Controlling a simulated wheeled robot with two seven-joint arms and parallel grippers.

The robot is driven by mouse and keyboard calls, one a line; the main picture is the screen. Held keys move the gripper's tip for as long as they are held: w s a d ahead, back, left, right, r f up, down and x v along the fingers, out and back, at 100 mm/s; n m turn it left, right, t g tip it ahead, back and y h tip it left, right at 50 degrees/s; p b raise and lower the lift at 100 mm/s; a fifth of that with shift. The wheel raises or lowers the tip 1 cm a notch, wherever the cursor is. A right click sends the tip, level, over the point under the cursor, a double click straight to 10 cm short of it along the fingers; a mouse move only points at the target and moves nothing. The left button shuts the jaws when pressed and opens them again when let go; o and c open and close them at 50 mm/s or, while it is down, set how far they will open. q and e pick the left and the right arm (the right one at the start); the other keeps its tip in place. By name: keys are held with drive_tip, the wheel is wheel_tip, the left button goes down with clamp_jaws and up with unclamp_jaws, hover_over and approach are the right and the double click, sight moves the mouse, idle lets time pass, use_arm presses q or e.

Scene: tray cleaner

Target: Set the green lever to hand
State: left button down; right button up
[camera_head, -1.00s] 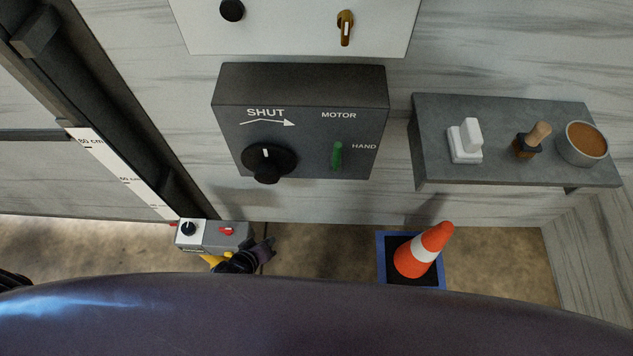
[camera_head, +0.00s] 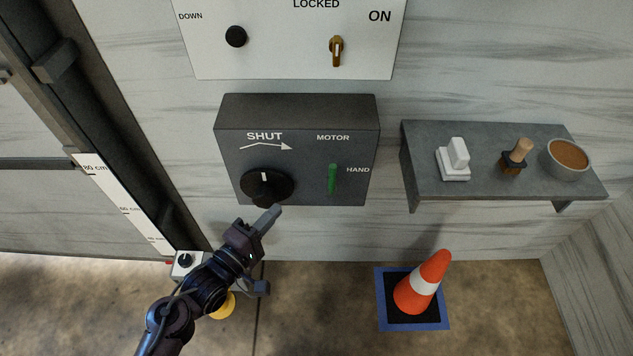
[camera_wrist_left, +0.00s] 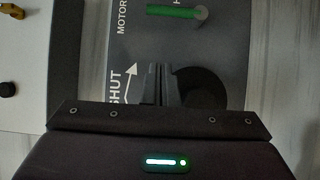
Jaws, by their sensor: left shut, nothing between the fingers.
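The green lever (camera_head: 332,179) is on the front of a dark grey box (camera_head: 300,115), between the labels MOTOR above it and HAND to its right. It stands about upright in the head view. In the left wrist view the lever (camera_wrist_left: 174,12) lies sideways near the top, with a pale round pivot at its right end. My left gripper (camera_head: 276,212) is shut and empty, just below the black knob (camera_head: 266,186) and left of and below the lever, apart from the lever. Its fingers (camera_wrist_left: 161,82) show in the left wrist view, beside the knob. My right gripper is not in view.
A white panel (camera_head: 290,50) with a black knob and a brass switch is above the box. A grey shelf (camera_head: 420,180) on the right holds a white block, a wooden-handled tool and a bowl. An orange cone (camera_head: 430,275) stands on the floor.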

sight(332, 175)
use_arm(q)
drive_tip(key=s+d+p+x, duration=0.1)
drive_tip(key=d+p+x, duration=0.1)
drive_tip(key=x, duration=1)
drive_tip(key=shift+d+p, duration=0.4)
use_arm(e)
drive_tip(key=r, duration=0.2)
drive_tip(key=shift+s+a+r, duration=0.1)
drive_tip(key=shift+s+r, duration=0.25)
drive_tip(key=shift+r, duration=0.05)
use_arm(q)
drive_tip(key=shift+w+r, duration=0.1)
drive_tip(key=shift+w, duration=0.05)
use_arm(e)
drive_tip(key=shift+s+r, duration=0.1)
use_arm(q)
drive_tip(key=shift+d+r+p, duration=0.15)
drive_tip(key=shift+d+p, duration=0.15)
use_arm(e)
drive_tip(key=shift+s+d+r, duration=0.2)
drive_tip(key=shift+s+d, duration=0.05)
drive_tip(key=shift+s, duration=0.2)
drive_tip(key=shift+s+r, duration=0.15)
